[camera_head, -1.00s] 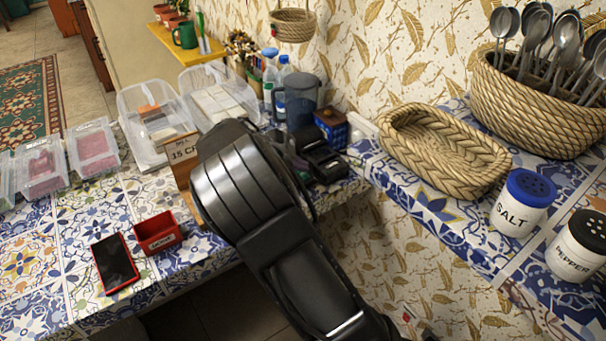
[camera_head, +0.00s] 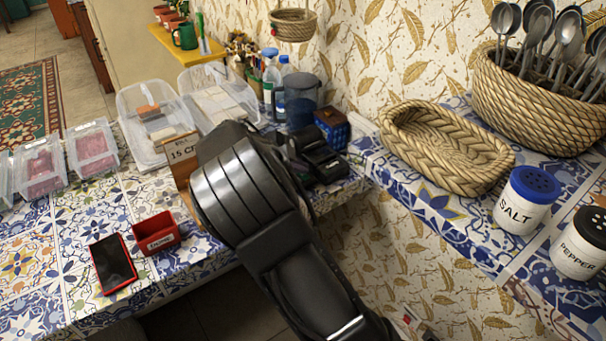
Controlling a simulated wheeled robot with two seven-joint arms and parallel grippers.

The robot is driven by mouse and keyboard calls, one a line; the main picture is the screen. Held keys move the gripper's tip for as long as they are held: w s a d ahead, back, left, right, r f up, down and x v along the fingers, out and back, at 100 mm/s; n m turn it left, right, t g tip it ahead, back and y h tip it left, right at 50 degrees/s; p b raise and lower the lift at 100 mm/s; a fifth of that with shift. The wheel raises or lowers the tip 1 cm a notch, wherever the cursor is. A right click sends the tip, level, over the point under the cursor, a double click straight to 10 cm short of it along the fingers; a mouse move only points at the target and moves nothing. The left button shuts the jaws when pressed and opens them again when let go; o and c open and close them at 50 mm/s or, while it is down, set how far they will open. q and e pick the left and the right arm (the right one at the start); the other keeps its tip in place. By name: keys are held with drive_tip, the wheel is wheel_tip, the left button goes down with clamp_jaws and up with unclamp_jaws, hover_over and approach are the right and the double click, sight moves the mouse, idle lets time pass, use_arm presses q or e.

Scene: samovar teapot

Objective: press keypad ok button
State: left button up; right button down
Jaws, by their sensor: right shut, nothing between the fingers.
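A small black device that looks like a keypad terminal (camera_head: 327,166) sits on the tiled counter in front of the blue box. Its keys are too small to read, so I cannot make out the ok button. My right arm covers the middle of the view. My right gripper (camera_head: 292,152) is a dark shape just left of the device, partly behind my own wrist. It is shut and empty. I cannot tell whether its tips touch the device. My left gripper is out of view.
A wooden sign (camera_head: 181,160), clear bins (camera_head: 158,120), a red tray (camera_head: 157,234) and a phone (camera_head: 113,263) are to the left. A blue box (camera_head: 332,126) and bottles (camera_head: 271,80) stand behind. A woven basket (camera_head: 445,147) and salt shaker (camera_head: 524,200) are on the right shelf.

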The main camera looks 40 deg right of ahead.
sight(300, 177)
drive_tip(key=shift+r, duration=0.7)
wheel_tip(300, 177, up, 5)
drive_tip(key=p, duration=0.2)
drive_tip(key=shift+p, duration=0.4)
idle(0.9)
